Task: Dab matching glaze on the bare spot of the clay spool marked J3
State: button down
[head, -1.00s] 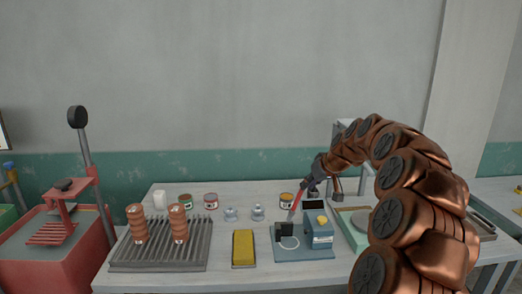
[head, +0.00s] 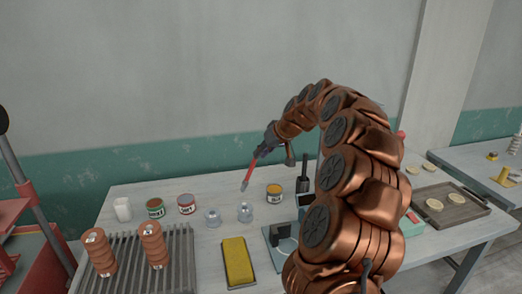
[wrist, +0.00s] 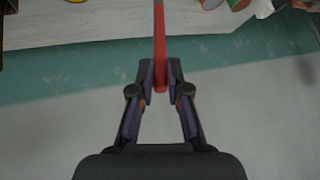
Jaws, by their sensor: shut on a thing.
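My gripper (head: 270,138) is shut on a red-handled brush (head: 254,167), held tilted above the table with its tip pointing down and left. In the wrist view my gripper (wrist: 160,80) has the red handle of the brush (wrist: 159,50) between its fingertips. Two brown clay spools stand on the ribbed rack (head: 183,243) at left: a left spool (head: 100,257) and a right spool (head: 153,247). Each has a small pale label, too small to read. No bare spot can be made out. Three glaze tins stand behind: green (head: 155,209), red (head: 187,204) and yellow (head: 275,193).
Two small clear glass-like pieces (head: 245,212) (head: 212,218) stand under the brush tip's area. A yellow sponge (head: 237,261) lies in front of them. A white cup (head: 122,210) is at the back left. A tray with round discs (head: 451,208) is at right.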

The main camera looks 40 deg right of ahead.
jog(key=shift+s+f, duration=0.1)
jog(key=shift+f, duration=2.05)
jog(key=shift+f+b, duration=0.4)
jog(key=shift+b, duration=0.1)
jog(key=shift+b, duration=0.45)
dwell(1.8)
dwell(0.5)
notch_tip(320, 180, up, 6)
dwell(0.9)
dwell(0.4)
